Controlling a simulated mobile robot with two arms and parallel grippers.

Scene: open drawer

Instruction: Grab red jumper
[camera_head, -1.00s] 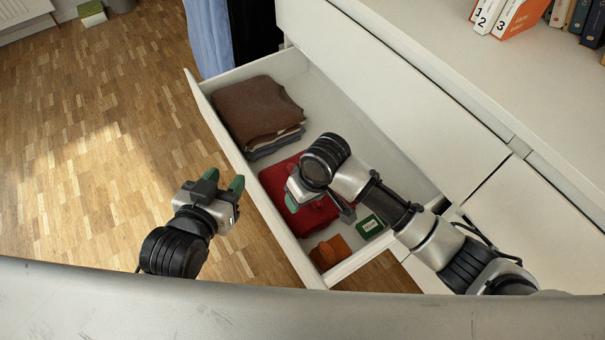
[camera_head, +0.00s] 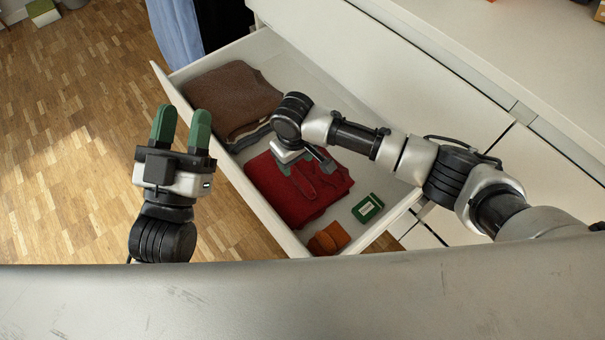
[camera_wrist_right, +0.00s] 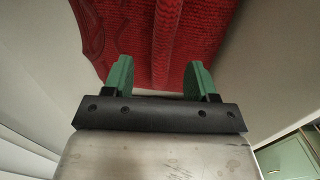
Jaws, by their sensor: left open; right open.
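The red jumper (camera_head: 292,200) lies folded in the open drawer (camera_head: 262,212), between a brown folded garment and small items. It fills the upper middle of the right wrist view (camera_wrist_right: 155,45). My right gripper (camera_head: 296,168) is over the jumper's far part, partly hidden by its own wrist. In the right wrist view its green fingers (camera_wrist_right: 160,78) are apart, pointing at the knit, with nothing between them but the red fabric beyond. Whether they touch it I cannot tell. My left gripper (camera_head: 181,128) is open and empty, outside the drawer above the floor.
The brown folded garment (camera_head: 232,95) lies on other clothes in the drawer. A green box (camera_head: 367,208) and an orange-brown item (camera_head: 328,239) lie near the drawer's right end. The drawer front stands between my left gripper and the jumper.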

